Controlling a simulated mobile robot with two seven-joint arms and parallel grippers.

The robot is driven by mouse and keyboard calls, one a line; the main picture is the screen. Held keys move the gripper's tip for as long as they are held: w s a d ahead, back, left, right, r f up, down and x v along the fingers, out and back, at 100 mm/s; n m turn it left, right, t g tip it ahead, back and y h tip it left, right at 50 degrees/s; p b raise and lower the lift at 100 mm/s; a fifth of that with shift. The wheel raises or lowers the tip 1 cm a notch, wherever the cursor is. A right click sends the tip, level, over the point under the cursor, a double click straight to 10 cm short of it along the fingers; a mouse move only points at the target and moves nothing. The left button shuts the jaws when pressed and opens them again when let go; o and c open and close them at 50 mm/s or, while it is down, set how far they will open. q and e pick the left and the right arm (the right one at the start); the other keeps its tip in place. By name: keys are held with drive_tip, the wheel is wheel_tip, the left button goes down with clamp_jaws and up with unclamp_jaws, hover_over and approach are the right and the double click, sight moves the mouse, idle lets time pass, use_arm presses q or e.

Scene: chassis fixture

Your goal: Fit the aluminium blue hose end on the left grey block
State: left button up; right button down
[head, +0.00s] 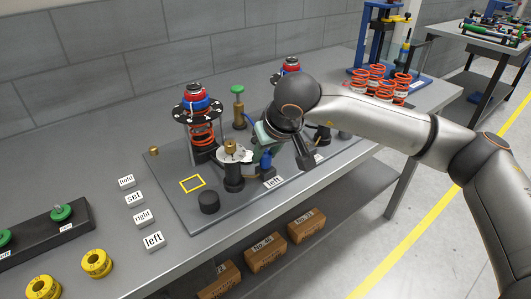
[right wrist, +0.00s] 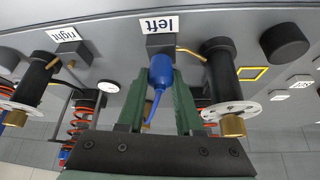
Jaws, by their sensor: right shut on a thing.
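My right gripper (head: 264,148) reaches down over the fixture plate from the right. In the right wrist view its green fingers (right wrist: 160,95) are closed on the blue hose end (right wrist: 160,70), a rounded blue piece with a thin blue tail. The blue hose end also shows in the head view (head: 266,160). The left grey block (right wrist: 161,43), beside the "left" label (right wrist: 159,25), is directly in front of the hose end's tip. The tip meets or overlaps the block in the picture; I cannot tell whether it is seated. My left gripper is not in view.
A black post with a silver disc (right wrist: 222,75) and a brass piece stands close beside the block. A black knob (head: 209,202) and a red spring strut (head: 201,135) are nearby on the plate. Another block by the "right" label (right wrist: 73,51) is further off.

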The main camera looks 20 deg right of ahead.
drive_tip(key=shift+f+b, duration=0.15)
drive_tip(key=shift+b, duration=0.15)
drive_tip(key=shift+f, duration=0.1)
idle(0.4)
drive_tip(key=shift+f+b, duration=0.1)
drive_tip(key=shift+b, duration=0.4)
idle(0.8)
drive_tip(key=c, duration=0.5)
unclamp_jaws()
drive_tip(key=shift+r+p, duration=2.35)
drive_tip(key=shift+r, duration=1.2)
drive_tip(key=shift+f, duration=0.1)
